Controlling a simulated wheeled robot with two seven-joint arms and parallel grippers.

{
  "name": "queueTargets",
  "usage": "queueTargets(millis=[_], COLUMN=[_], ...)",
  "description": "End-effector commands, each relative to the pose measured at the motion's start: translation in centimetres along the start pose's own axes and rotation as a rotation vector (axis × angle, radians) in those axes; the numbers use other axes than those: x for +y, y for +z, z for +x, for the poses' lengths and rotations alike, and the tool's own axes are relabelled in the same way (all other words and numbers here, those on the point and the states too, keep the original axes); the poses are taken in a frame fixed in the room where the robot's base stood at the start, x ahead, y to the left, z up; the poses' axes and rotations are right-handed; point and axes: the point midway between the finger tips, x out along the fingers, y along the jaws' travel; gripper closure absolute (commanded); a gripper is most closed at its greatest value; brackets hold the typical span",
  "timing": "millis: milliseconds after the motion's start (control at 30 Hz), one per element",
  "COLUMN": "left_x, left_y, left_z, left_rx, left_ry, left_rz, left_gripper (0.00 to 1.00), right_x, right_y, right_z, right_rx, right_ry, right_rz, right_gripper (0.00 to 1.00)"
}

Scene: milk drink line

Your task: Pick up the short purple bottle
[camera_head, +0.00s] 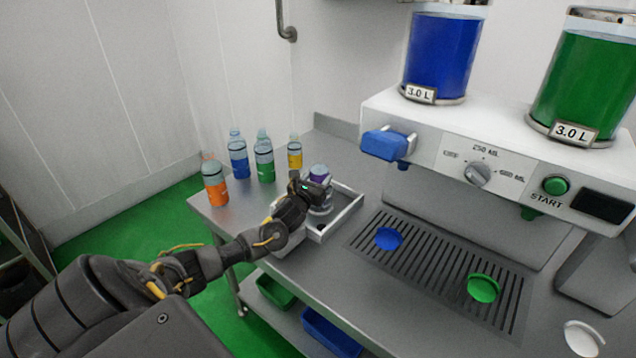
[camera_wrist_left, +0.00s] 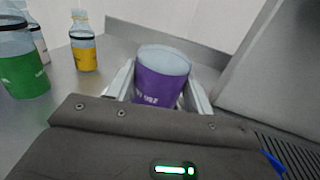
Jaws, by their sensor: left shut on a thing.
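The short purple bottle (camera_wrist_left: 160,78) stands between the fingers of my left gripper in the left wrist view, with a pale top and a purple label. In the head view the purple bottle (camera_head: 319,174) shows at the end of my left arm, over a white tray (camera_head: 346,212) on the steel table. My left gripper (camera_head: 312,194) is shut on it. The gripper's body hides the lower part of the bottle in the wrist view, so I cannot tell whether it touches the tray. My right gripper is not in view.
Orange (camera_head: 215,186), blue (camera_head: 238,160), green (camera_head: 264,162) and yellow (camera_head: 295,154) bottles stand left of the tray. The dispensing machine (camera_head: 455,145) stands right, above a drip grate (camera_head: 440,262) with blue (camera_head: 389,239) and green (camera_head: 483,288) discs.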

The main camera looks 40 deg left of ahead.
Motion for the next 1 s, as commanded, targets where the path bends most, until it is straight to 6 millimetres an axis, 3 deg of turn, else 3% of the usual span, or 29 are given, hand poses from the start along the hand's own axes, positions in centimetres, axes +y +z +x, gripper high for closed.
queueTargets(millis=[300, 500, 1000], left_x=[0.1, 0.1, -0.2], left_y=[6.0, 8.7, 9.6], left_z=[0.0, 0.0, -0.5], left_rx=[-0.005, -0.003, 0.0], left_ry=[0.0, 0.0, 0.0], left_rz=[0.002, 0.002, 0.002], left_gripper=[0.69, 0.69, 0.69], right_x=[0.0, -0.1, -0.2], right_y=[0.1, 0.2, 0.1], right_z=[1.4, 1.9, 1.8], right_rx=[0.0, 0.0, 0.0], right_ry=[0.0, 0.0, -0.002], right_rz=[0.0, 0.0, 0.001], right_gripper=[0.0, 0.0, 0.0])
